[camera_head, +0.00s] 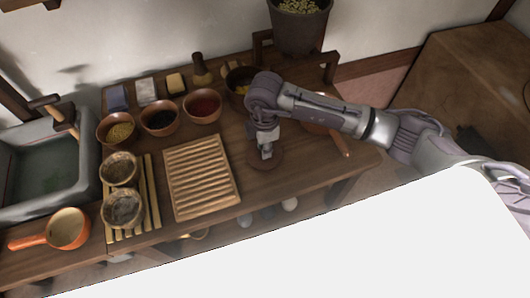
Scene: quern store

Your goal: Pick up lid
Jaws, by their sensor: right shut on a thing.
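The lid (279,160) looks like a dark brown round disc near the right part of the wooden table, just right of a ribbed wooden board. My right gripper (267,154) points down at the middle of the lid and is shut on it; the fingers hide the part they hold. I cannot tell whether the lid rests on the table or is slightly above it. My left gripper is not in view.
The ribbed board (200,177) lies left of the lid. A bowl (239,81) sits behind my arm. An orange-handled pan (66,229) and a stone sink (45,170) are left.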

